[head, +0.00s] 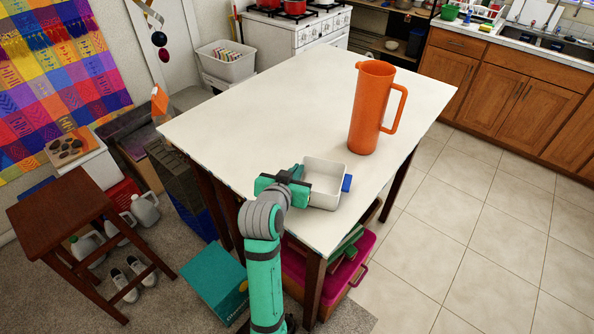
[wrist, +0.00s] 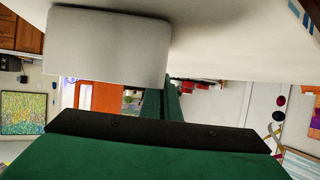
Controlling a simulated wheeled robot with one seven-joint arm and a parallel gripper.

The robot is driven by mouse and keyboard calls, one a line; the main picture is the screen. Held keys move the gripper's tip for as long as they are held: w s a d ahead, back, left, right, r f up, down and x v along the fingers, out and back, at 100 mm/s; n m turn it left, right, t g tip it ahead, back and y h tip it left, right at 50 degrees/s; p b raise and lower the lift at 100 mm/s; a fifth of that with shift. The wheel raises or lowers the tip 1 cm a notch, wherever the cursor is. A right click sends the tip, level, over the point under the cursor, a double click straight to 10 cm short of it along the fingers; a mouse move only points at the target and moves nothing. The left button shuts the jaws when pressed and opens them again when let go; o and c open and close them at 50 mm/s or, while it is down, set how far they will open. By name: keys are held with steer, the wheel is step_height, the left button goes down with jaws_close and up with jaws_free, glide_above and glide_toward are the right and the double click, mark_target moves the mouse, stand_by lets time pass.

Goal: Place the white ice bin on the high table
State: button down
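The white ice bin (head: 325,170) is an open white box with a blue handle (head: 347,183) on its right side. It sits upright on the near part of the high table (head: 262,110), close to the near edge. My gripper (head: 297,171) is at the bin's left side, level with it and very near or touching; I cannot tell which. In the wrist view the bin's plain wall (wrist: 110,45) fills the upper left, beside my green fingers (wrist: 163,101). The fingers look close together with nothing visible between them. The bin's left side is partly hidden behind my gripper.
A tall orange pitcher (head: 370,110) stands on the table right of and behind the bin. The table's far and left parts are clear. A brown stool (head: 72,212), a teal box (head: 214,282) and a pink crate (head: 355,262) stand on the floor around it.

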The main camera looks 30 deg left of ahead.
steer(key=shift+f, duration=0.15)
steer(key=c, duration=2)
jaws_free()
steer(key=shift+s+r, duration=0.15)
steer(key=shift+r, duration=0.05)
steer(key=v, duration=1.1)
steer(key=shift+s+d+r, duration=0.1)
steer(key=shift+s+d, duration=0.1)
steer(key=shift+s, duration=0.1)
